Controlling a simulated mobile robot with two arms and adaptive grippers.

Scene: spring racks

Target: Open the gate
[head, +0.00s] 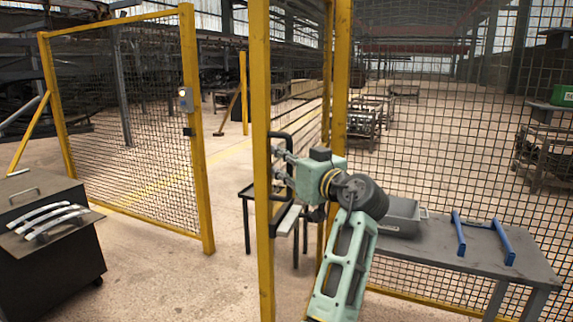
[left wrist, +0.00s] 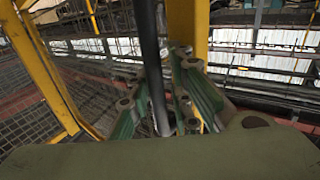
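The gate (head: 296,112) is a yellow-framed mesh panel, seen almost edge-on. It stands swung away from the lock post, with a gap between them. Its black upright handle (head: 287,196) is on the yellow edge post (head: 261,90). My left gripper (head: 281,163) is at the handle. In the left wrist view, the dark handle bar (left wrist: 151,60) passes between the green fingers (left wrist: 163,100), which sit close on both sides of it. The finger contact is partly hidden. My right gripper is in neither view.
A fixed mesh panel (head: 130,130) stands left, with a lock box (head: 186,99) on its post. A dark cabinet (head: 45,255) with curved handles is at lower left. A table (head: 440,245) with a grey bin (head: 402,218) and blue rack (head: 484,238) is at right.

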